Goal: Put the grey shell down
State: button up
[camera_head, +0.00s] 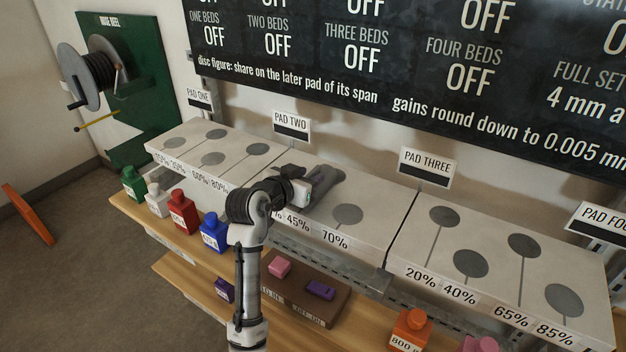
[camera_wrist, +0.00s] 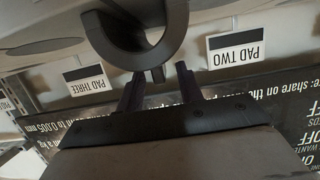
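The grey shell shows in the wrist view (camera_wrist: 178,30) as a dark, smooth, curved piece like a half ring. In the head view it is a dark grey shape (camera_head: 328,182) at the top of the pad two block (camera_head: 352,243), partly hidden by my gripper. My gripper (camera_head: 310,186) is over that block, pointing to the right and back. In the wrist view my two fingers (camera_wrist: 160,70) stand apart at the shell's lower edge. A narrow gap seems to show beside the right finger. Whether the shell rests fully on the block is unclear.
Grey discs mark the pad tops, with one free disc (camera_head: 348,215) right of my gripper. The pad three block (camera_head: 500,262) stands to the right. Green, white, red and blue bottles (camera_head: 214,232) line the shelf in front. The dark board (camera_head: 420,60) rises behind.

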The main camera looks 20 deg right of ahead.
jog(key=shift+x, duration=1.4)
grip_shut()
jog(key=shift+r, duration=0.1)
